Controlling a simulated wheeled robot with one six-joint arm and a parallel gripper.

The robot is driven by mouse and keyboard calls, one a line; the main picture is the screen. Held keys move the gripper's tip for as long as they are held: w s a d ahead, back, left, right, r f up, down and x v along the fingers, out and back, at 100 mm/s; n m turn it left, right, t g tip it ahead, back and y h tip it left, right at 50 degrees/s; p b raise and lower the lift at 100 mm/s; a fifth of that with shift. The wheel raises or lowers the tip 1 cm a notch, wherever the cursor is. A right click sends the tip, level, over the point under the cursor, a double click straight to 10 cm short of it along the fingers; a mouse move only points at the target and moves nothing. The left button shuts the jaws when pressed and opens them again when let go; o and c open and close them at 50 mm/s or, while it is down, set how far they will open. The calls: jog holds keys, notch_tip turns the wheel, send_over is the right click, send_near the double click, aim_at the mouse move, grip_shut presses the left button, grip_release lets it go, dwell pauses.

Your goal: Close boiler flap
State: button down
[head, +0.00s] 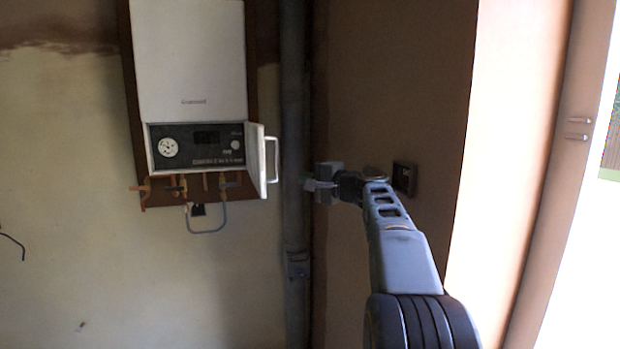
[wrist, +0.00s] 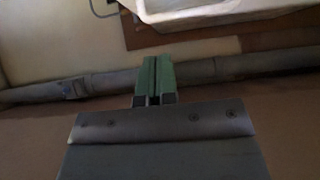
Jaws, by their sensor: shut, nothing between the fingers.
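The white boiler (head: 190,65) hangs on the wall at the upper left of the head view. Its flap (head: 258,160) stands open, swung out at the right side of the dark control panel (head: 200,146), with a white handle (head: 273,160) on it. My gripper (head: 310,185) is to the right of the flap and apart from it, in front of the grey pipe. In the wrist view, my gripper's green fingers (wrist: 153,72) are together and empty. A pale part of the boiler (wrist: 200,12) shows at the top there; the flap cannot be clearly made out.
A grey vertical pipe (head: 294,90) runs between the boiler and the brown wall (head: 390,80). Copper pipes (head: 165,190) and a looped hose (head: 208,231) hang below the boiler. A dark socket (head: 404,178) is behind my arm. A bright opening is at the far right.

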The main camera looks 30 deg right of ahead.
jog(key=p+x, duration=0.2)
jog(key=x, duration=0.4)
jog(key=shift+a, duration=0.1)
